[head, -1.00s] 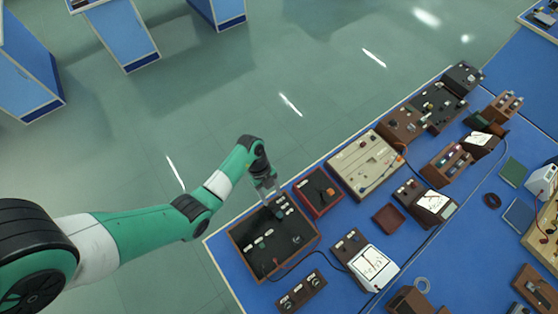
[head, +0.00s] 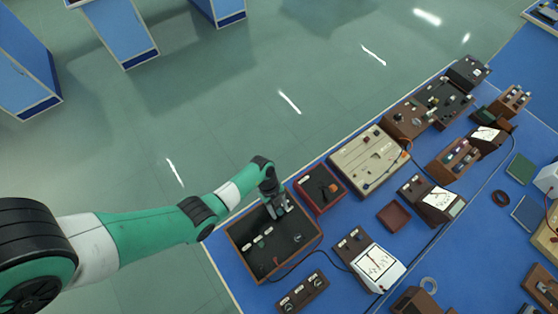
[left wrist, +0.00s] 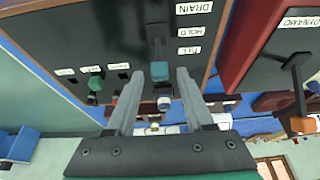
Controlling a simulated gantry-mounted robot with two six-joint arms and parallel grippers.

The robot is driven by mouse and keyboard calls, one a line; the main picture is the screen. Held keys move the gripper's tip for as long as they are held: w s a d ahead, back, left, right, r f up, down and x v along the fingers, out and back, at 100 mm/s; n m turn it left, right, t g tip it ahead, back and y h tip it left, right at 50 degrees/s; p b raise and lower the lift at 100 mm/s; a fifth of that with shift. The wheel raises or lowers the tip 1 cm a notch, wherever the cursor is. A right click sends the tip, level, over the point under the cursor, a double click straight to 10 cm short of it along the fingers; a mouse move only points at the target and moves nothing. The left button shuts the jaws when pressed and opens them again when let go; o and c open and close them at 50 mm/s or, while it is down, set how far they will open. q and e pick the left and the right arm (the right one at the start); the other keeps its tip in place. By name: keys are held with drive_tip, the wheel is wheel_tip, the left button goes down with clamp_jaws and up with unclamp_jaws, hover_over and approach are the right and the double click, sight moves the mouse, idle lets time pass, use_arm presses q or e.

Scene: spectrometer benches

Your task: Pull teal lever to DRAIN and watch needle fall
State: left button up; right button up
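The teal lever (left wrist: 160,71) stands out from a black panel (left wrist: 60,30) in a wooden frame, which also shows in the head view (head: 252,262). Beside its slot are white labels DRAIN, HOLD and FILL; the lever's knob is at the FILL end. My left gripper (left wrist: 160,76) is open, with one fingertip on each side of the teal knob and visible gaps between. In the head view my left gripper (head: 283,208) is over the panel's upper right part and hides the lever. A white-faced meter (head: 375,264) stands to the right; its needle is too small to read. My right gripper is not in view.
A second, green knob (left wrist: 95,82) sits on the same panel. A red box (head: 321,188) with an orange-handled lever is close to the panel's right. A brown switch box (head: 303,291) stands in front. Several other instruments fill the blue bench.

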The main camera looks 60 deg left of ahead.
use_arm(q)
clamp_jaws()
drive_tip(key=shift+a+f+h+b, duration=0.1)
drive_tip(key=shift+a+h+b, duration=0.4)
drive_tip(key=shift+h, duration=0.1)
drive_tip(key=a+h+b, duration=0.1)
drive_tip(key=h+b, duration=0.1)
drive_tip(key=b, duration=0.2)
drive_tip(key=a+f+h+b, duration=0.1)
drive_tip(key=h+b, duration=0.1)
drive_tip(key=b, duration=0.1)
drive_tip(key=shift+a+f+b, duration=0.1)
drive_tip(key=shift+a+b, duration=0.3)
drive_tip(key=a+h+b, duration=0.1)
drive_tip(key=b, duration=0.3)
drive_tip(key=a+h+b, duration=0.1)
drive_tip(key=h+b, duration=0.1)
drive_tip(key=b, duration=0.3)
drive_tip(key=a+f+h+b, duration=0.1)
drive_tip(key=h+b, duration=0.1)
drive_tip(key=b, duration=0.3)
drive_tip(key=shift+s+t, duration=0.15)
drive_tip(key=shift+t, duration=0.15)
drive_tip(key=shift+r+h+b, duration=0.2)
drive_tip(key=shift+h+b, duration=0.3)
drive_tip(key=shift+b, duration=0.3)
drive_tip(key=shift+o, duration=0.8)
unclamp_jaws()
drive_tip(key=shift+r, duration=0.1)
